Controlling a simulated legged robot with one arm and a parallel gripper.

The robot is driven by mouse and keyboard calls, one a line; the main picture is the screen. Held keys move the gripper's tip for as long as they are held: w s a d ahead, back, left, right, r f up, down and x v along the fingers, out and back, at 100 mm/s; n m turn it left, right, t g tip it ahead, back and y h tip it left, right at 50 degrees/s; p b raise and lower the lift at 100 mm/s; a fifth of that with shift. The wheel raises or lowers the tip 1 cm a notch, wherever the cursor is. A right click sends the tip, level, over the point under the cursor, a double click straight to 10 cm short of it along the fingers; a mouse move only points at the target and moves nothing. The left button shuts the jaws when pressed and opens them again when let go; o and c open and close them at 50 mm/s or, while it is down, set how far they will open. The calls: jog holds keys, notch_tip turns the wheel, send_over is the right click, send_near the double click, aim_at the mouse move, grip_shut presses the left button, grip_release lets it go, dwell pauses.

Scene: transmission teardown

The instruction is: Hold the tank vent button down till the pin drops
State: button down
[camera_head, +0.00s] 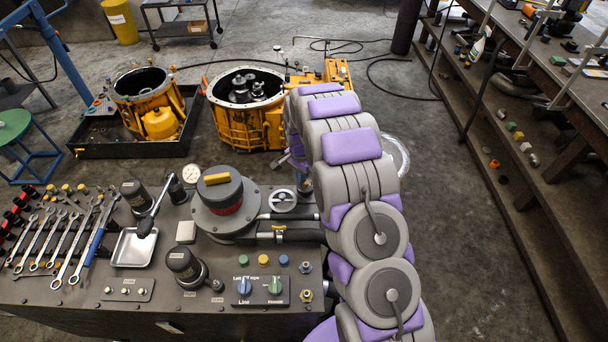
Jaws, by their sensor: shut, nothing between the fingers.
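The dark grey round tank (218,207) with a red band and a yellow bar on its lid stands on the grey workbench. A white gauge (191,174) is behind it to the left. A pale square button (186,232) is at its front left. I cannot tell which is the vent button, and I cannot make out the pin. My grey and purple arm rises at the right of the bench and bends away; its own links hide my gripper.
Wrenches (68,232) and a metal tray (134,248) lie on the bench's left. Dark capped cylinders (185,265) stand up from it. Yellow housings (246,118) are on the floor behind. Shelving (520,150) runs along the right; floor between is open.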

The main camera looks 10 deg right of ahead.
jog(key=shift+f, duration=0.15)
jog(key=shift+d+f, duration=0.2)
jog(key=shift+d, duration=0.5)
jog(key=shift+d+f, duration=0.15)
jog(key=shift+d, duration=0.5)
jog(key=shift+a+f, duration=0.1)
jog(key=shift+a, duration=0.9)
jog(key=shift+d, duration=0.45)
jog(key=shift+s, duration=0.1)
jog(key=shift+a+r+p, duration=0.1)
jog(key=shift+r+p, duration=0.55)
jog(key=shift+r, duration=2.9)
